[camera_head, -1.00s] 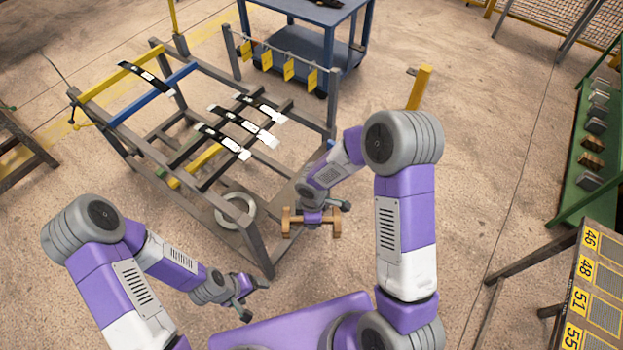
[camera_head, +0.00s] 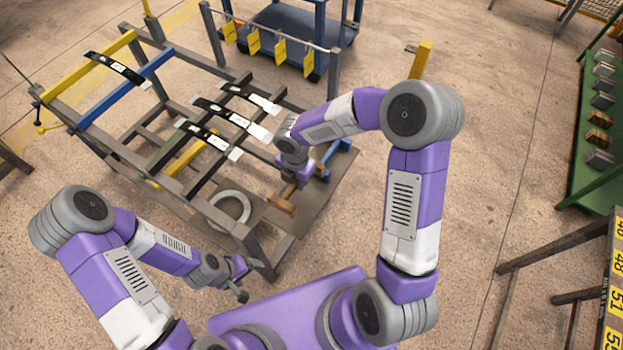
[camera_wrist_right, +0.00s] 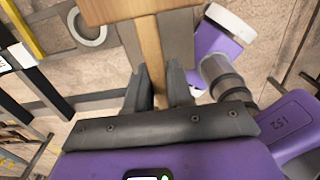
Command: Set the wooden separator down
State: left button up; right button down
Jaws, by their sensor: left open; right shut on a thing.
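The wooden separator (camera_head: 281,202) is at the right end of the grey steel rack, seen over the rack's flat base plate. My right gripper (camera_head: 297,184) is shut on it. In the right wrist view the separator (camera_wrist_right: 149,48) is a light wooden bar with a wide end block, and its bar is between the two fingers (camera_wrist_right: 154,88). In the head view my arm hides part of it. I cannot tell whether it touches the plate. My left gripper (camera_head: 241,280) is open and empty, low in front of the rack.
The rack (camera_head: 258,252) carries several black-and-white strips on its bars. A pale ring (camera_head: 229,210) lies low inside it. A blue piece (camera_head: 334,157) is at its right end. A blue cart (camera_head: 290,35) and a yellow post (camera_head: 420,65) stand behind. The floor to the right is mostly open.

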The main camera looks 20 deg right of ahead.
jog(key=f, duration=0.2)
jog(key=f+b, duration=0.1)
jog(key=f, duration=0.2)
jog(key=w+f+b, duration=0.1)
jog(key=f, duration=0.2)
notch_tip(320, 180, down, 3)
jog(key=shift+s+f+b, duration=0.1)
jog(key=shift+s+b, duration=0.05)
jog(key=shift+b, duration=0.45)
jog(key=shift+f, duration=0.2)
pick_arm(q)
jog(key=f, duration=0.2)
jog(key=w+f, duration=0.1)
jog(key=f, duration=0.1)
jog(key=shift+s, duration=0.1)
pick_arm(e)
jog(key=shift+f, duration=0.15)
jog(key=c, duration=1)
grip_release()
pick_arm(q)
jog(key=shift+f, duration=0.15)
